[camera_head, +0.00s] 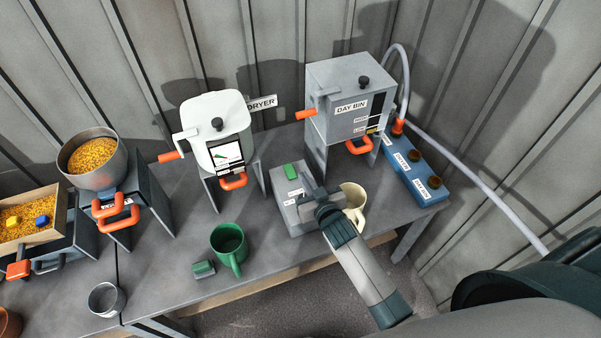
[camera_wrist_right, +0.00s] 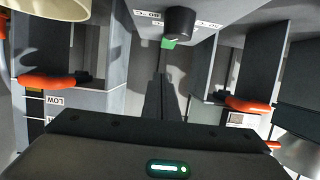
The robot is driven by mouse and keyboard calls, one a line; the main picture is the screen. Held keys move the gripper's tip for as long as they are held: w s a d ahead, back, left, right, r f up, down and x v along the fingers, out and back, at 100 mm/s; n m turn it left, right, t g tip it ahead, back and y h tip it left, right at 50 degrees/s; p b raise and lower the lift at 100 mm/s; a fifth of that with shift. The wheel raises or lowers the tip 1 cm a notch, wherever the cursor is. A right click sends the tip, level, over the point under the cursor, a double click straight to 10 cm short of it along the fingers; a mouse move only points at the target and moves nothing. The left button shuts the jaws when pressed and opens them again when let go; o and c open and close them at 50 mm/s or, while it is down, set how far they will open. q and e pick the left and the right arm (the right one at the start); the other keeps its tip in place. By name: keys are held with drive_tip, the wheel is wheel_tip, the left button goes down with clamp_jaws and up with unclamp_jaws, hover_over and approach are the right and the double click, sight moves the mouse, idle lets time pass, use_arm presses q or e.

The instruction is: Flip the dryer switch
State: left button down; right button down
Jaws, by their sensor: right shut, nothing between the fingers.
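A grey switch box (camera_head: 290,218) with a green piece on top (camera_head: 291,171) and small white labels stands on the table, right of the middle. In the wrist view the box (camera_wrist_right: 205,12) is upside down at the top, with a black knob (camera_wrist_right: 179,23) and the green piece (camera_wrist_right: 168,43) beyond it. My right gripper (camera_head: 310,190) is over the box and hides the knob in the head view. Its dark fingers (camera_wrist_right: 160,80) are together and empty; I cannot tell whether they touch the box. The white dryer (camera_head: 220,115) stands behind, by a DRYER sign (camera_head: 262,104). My left gripper is out of view.
A cream mug (camera_head: 353,205) stands close behind my right wrist. The grey day bin (camera_head: 340,90) and a blue block (camera_head: 415,175) with sockets are at the right. A green mug (camera_head: 229,245), metal cup (camera_head: 106,299) and grain bowl (camera_head: 92,158) are left.

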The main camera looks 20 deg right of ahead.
drive_tip(key=v, duration=0.3)
drive_tip(key=shift+s+f+b, duration=0.25)
drive_tip(key=shift+s+b, duration=0.1)
drive_tip(key=shift+s, duration=0.35)
drive_tip(key=shift+r, duration=0.1)
drive_tip(key=shift+s, duration=0.1)
